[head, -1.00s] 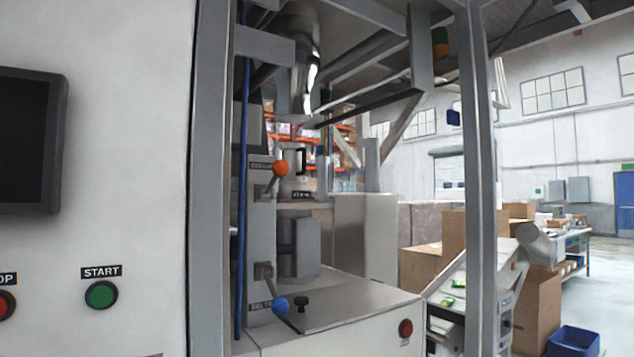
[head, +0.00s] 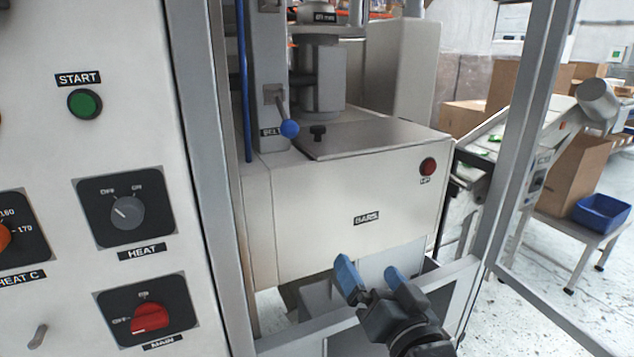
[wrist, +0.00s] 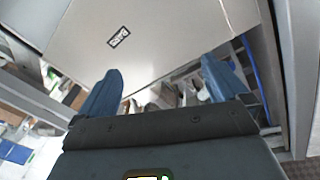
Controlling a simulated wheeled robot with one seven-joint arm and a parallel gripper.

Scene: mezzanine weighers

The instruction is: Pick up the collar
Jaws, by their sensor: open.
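A grey frame post (head: 530,130) stands at the right and a low crossbar (head: 463,275) runs by my gripper. A control panel (head: 85,200) fills the left. A blue bin (head: 600,212) stands at far right.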

